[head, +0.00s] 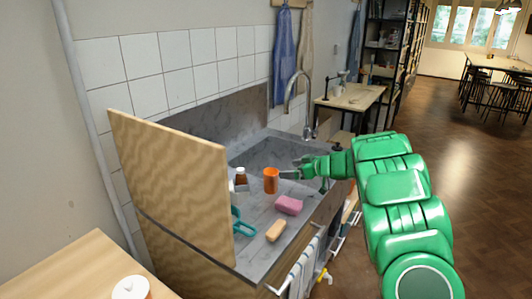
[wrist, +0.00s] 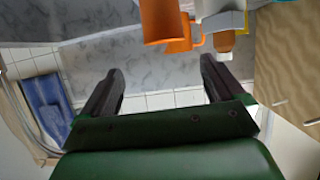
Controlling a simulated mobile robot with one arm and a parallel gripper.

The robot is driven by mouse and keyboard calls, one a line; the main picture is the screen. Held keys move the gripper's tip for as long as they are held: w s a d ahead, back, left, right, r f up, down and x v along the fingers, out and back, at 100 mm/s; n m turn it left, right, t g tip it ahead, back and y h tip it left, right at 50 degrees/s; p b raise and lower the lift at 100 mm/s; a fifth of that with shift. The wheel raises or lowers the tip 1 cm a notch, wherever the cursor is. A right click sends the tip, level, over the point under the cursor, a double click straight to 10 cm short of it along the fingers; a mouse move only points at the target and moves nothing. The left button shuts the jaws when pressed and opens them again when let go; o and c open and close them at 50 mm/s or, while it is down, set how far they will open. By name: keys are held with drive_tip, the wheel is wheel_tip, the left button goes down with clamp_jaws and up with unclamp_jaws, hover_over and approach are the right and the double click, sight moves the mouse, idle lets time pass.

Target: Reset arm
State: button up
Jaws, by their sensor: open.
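My gripper (head: 290,172) is over the grey counter at the sink's front, at the end of my green arm. In the wrist view my gripper (wrist: 160,75) has its two dark fingers spread apart, with nothing between them. An orange cup (head: 271,180) stands on the counter just left of the fingertips in the head view. In the wrist view the orange cup (wrist: 162,20) is beyond the fingers at the top edge, partly cut off. I cannot tell from the head view exactly how wide the gap to the cup is.
The grey counter (head: 258,252) holds a brown bottle (head: 241,177), a pink sponge (head: 289,205), a tan block (head: 276,231) and a teal item (head: 241,224). A wooden panel (head: 175,185) stands at left. A curved tap (head: 290,88) rises behind the sink. Open floor (head: 480,180) lies right.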

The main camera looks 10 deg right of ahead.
drive_tip(key=w+d+r+m+t+h, duration=0.1)
drive_tip(key=d+r+m+t+h, duration=0.2)
drive_tip(key=r, duration=0.7)
drive_tip(key=d+r+m+t+h, duration=0.1)
drive_tip(key=d+r+t+h, duration=0.3)
drive_tip(key=r, duration=0.6)
drive_tip(key=s+d+r+m+g+h, duration=0.25)
drive_tip(key=s+r+m+h, duration=0.4)
drive_tip(key=s+r, duration=0.4)
drive_tip(key=s+a+f+g+y, duration=0.25)
drive_tip(key=s+a+f, duration=0.35)
drive_tip(key=s, duration=0.6)
drive_tip(key=s+a+f+g+y, duration=0.1)
drive_tip(key=s+a+f+g, duration=0.35)
drive_tip(key=s+a, duration=0.55)
drive_tip(key=s+a+f+g+y, duration=0.1)
drive_tip(key=s+a+f+g, duration=0.35)
drive_tip(key=s, duration=0.85)
drive_tip(key=s+a+f+n+g, duration=0.1)
drive_tip(key=s+f+g, duration=0.1)
drive_tip(key=s, duration=0.6)
drive_tip(key=s+a+f+g, duration=0.1)
drive_tip(key=s+f+g, duration=0.1)
drive_tip(key=s+f, duration=0.3)
drive_tip(key=s, duration=0.4)
drive_tip(key=shift+s+a+f+n, duration=0.15)
drive_tip(key=shift+a+f+n, duration=0.15)
drive_tip(key=shift+a+n, duration=0.05)
